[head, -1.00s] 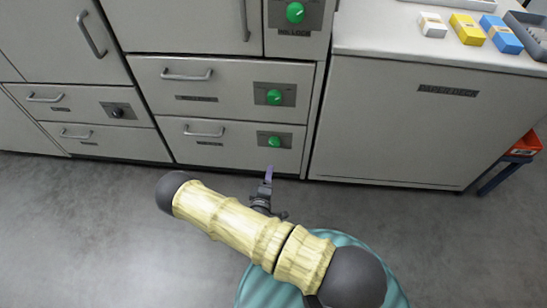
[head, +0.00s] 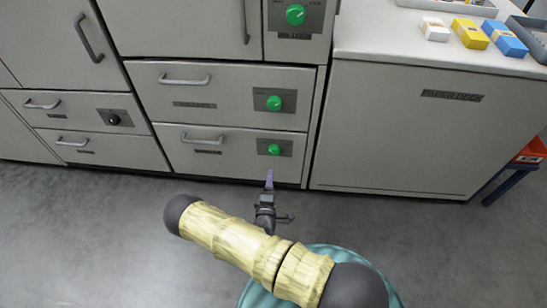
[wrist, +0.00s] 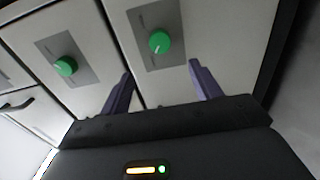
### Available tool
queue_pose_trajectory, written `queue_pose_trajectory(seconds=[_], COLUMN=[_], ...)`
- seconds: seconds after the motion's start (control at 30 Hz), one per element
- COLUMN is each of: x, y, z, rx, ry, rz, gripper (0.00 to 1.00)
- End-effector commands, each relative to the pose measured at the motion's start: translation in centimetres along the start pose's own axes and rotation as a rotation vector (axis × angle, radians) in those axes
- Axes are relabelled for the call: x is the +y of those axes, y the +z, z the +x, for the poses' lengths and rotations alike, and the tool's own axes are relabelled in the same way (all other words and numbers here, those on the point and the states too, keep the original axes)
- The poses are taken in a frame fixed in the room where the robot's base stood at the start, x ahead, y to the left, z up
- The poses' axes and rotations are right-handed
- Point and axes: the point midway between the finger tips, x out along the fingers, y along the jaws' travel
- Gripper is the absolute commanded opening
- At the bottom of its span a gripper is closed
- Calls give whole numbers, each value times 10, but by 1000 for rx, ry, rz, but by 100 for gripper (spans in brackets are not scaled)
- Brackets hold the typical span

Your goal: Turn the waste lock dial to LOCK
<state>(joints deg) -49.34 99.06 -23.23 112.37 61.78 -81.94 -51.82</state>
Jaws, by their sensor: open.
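A green round dial (head: 274,149) sits on a dark plate on the lowest drawer front. A second green dial (head: 274,102) is on the drawer above, and a third (head: 295,14) is on a panel at the top. The labels are too small to read, so I cannot tell which is the waste lock dial. My gripper (head: 269,178) is just below the lowest dial in the picture, apart from it. In the wrist view its two purple fingers (wrist: 160,70) are spread and empty. One green dial (wrist: 159,41) shows beyond the gap between them, another (wrist: 65,66) to the left.
A black dial (head: 113,119) is on a drawer at left. Bar handles stick out from the fronts, including one left of the lowest dial (head: 202,138). The paper deck cabinet (head: 400,135) stands at right, with small boxes on top. The grey floor (head: 90,230) is clear in front.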

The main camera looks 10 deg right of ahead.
Motion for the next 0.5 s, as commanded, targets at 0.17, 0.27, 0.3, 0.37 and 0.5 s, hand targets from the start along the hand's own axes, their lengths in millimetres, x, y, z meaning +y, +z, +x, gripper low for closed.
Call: queue_pose_trajectory(seconds=[0.17,0.27,0.3,0.37,0.5], x=[-2,-2,-2,-2,-2], y=[0,0,0,0,0], z=[33,50,58,68,92], rx=[-1,-1,-1,-1,-1], ry=[3,2,3,2,2], rz=[2,2,3,2,3], gripper=[63,63,63,63,63])
